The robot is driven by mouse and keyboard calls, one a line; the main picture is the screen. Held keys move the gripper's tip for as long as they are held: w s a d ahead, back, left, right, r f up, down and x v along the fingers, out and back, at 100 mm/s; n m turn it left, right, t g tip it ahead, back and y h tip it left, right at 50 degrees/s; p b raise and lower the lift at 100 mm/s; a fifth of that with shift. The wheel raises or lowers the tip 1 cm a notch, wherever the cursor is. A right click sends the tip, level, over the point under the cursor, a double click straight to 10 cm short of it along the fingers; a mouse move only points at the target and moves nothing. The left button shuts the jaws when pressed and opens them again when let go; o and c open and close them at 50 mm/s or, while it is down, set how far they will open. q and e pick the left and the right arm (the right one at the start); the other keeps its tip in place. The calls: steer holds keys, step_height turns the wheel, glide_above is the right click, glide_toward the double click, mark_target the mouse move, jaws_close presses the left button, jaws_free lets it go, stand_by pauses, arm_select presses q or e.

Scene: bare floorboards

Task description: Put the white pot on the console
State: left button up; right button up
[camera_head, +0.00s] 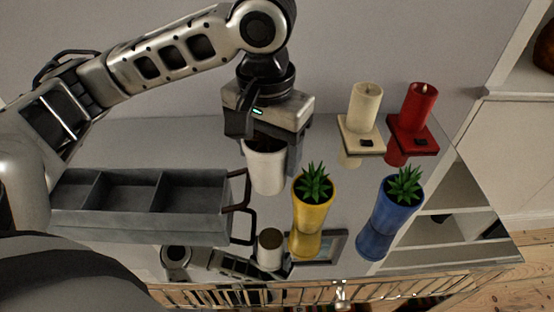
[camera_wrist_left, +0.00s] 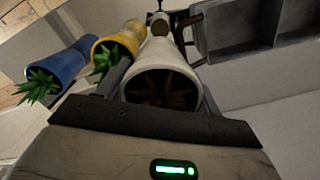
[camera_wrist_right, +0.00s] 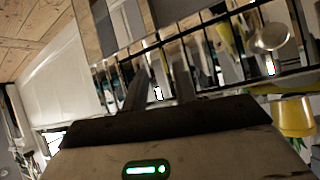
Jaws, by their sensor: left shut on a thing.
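The white pot (camera_head: 266,172) is in my left gripper (camera_head: 268,140), which is shut on it near its rim. The pot hangs roughly upright above the mirror-like console top (camera_head: 345,210), with a gap between its base and its reflection. In the left wrist view the white pot (camera_wrist_left: 163,75) shows its round mouth, with dark brown leaf-like shapes inside. My right gripper (camera_wrist_right: 160,85) shows only in its own wrist view. Its two fingers are apart with nothing between them.
A grey compartment tray (camera_head: 140,215) with dark handles stands left of the pot. A yellow planter (camera_head: 310,215) stands close on the right, a blue planter (camera_head: 383,215) farther right. A cream candle (camera_head: 365,105) and a red candle (camera_head: 418,105) on holders stand behind.

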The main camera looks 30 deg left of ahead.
arm_select(q)
steer(key=shift+w+a+f+b, duration=0.25)
steer(key=shift+w+f, duration=0.9)
steer(key=shift+f, duration=0.45)
steer(key=shift+w+a+f+b, duration=0.15)
steer(key=shift+w+f+b, duration=0.1)
steer(key=shift+w+f, duration=1.15)
steer(key=shift+w+a+f+b, duration=0.25)
steer(key=shift+w+f, duration=0.6)
steer(key=shift+f, duration=1)
steer(key=shift+f, duration=0.1)
steer(key=o, duration=1.2)
steer(key=shift+f, duration=0.1)
step_height(320, 180, up, 12)
steer(key=shift+r+p, duration=0.2)
steer(key=shift+p, duration=0.65)
